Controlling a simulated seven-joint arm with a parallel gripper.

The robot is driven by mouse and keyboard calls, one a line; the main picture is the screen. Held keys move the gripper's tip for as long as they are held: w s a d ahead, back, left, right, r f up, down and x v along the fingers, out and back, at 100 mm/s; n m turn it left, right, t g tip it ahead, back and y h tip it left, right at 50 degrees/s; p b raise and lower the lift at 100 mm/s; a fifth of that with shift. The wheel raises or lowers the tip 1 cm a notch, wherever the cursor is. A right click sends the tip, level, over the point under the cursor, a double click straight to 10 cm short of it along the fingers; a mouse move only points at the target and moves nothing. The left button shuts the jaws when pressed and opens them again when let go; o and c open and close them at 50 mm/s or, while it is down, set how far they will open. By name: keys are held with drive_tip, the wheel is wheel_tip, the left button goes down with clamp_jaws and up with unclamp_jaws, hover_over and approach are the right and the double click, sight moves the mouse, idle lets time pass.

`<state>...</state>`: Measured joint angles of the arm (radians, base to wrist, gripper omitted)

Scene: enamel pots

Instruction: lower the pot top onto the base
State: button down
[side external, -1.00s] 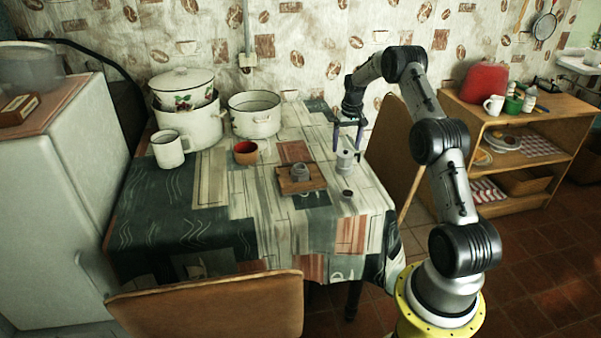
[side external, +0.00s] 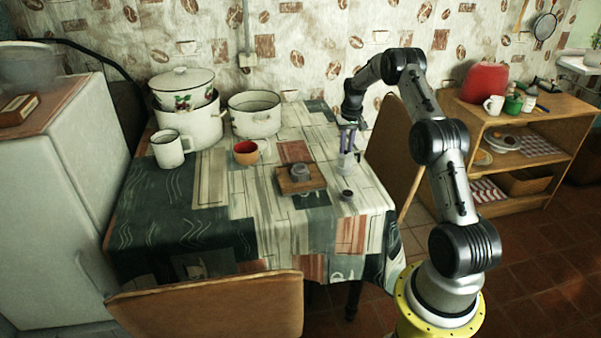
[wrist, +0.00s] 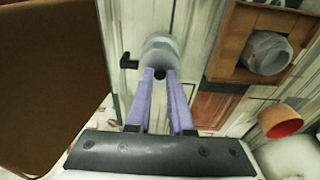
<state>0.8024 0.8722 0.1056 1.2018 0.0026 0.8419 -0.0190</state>
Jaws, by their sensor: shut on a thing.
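The grey metal pot top (side external: 346,164) stands upright at the right part of the table; in the wrist view it shows (wrist: 161,46) with a black handle on its left. My gripper (side external: 347,150) is above it with its purple fingers closed on its upper part; the fingertips also show in the wrist view (wrist: 160,75). The pot top appears to be still on the cloth. The grey base (side external: 299,172) sits on a square wooden board (side external: 286,187) to the left of the pot top; the wrist view shows the base (wrist: 268,52) with an open round top.
A small dark round piece (side external: 347,195) lies in front of the pot top. A red-brown bowl (side external: 246,153), a white mug (side external: 169,149) and large enamel pots (side external: 254,117) stand farther left. A chair back (side external: 391,150) is close on the right.

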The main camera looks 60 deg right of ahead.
drive_tip(key=shift+r, duration=0.2)
idle(0.3)
drive_tip(key=shift+r, duration=2.15)
drive_tip(key=shift+s+a, duration=0.1)
drive_tip(key=w+a+r, duration=0.3)
drive_tip(key=w+a, duration=0.7)
drive_tip(key=a, duration=0.3)
drive_tip(key=shift+a+f, duration=0.1)
drive_tip(key=shift+f, duration=1.45)
idle(1.1)
drive_tip(key=c, duration=0.7)
unclamp_jaws()
drive_tip(key=shift+c, duration=0.2)
